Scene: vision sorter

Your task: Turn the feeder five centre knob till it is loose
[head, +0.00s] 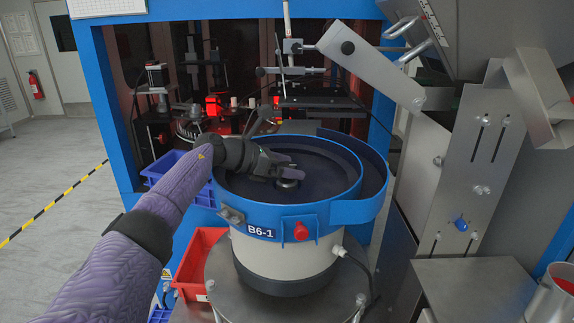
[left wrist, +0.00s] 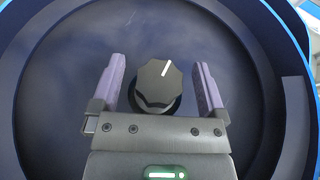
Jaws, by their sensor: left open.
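The feeder is a round blue bowl (head: 262,221) on a pale drum, with a label reading B6-1. Its centre knob (left wrist: 158,84) is black and fluted, with a white pointer line tilted up and right. In the head view the knob (head: 288,182) is partly hidden by my left gripper (head: 288,167), which is inside the bowl over its centre. In the left wrist view the left gripper (left wrist: 160,64) is open, one purple finger on each side of the knob, with a visible gap on both sides. My right gripper is not in view.
A red knob (head: 301,231) sticks out of the bowl's front. A red bin (head: 199,262) and a blue bin (head: 165,164) stand to the left. A metal chute (head: 455,165) rises close on the right. A camera rig (head: 310,102) stands behind the bowl.

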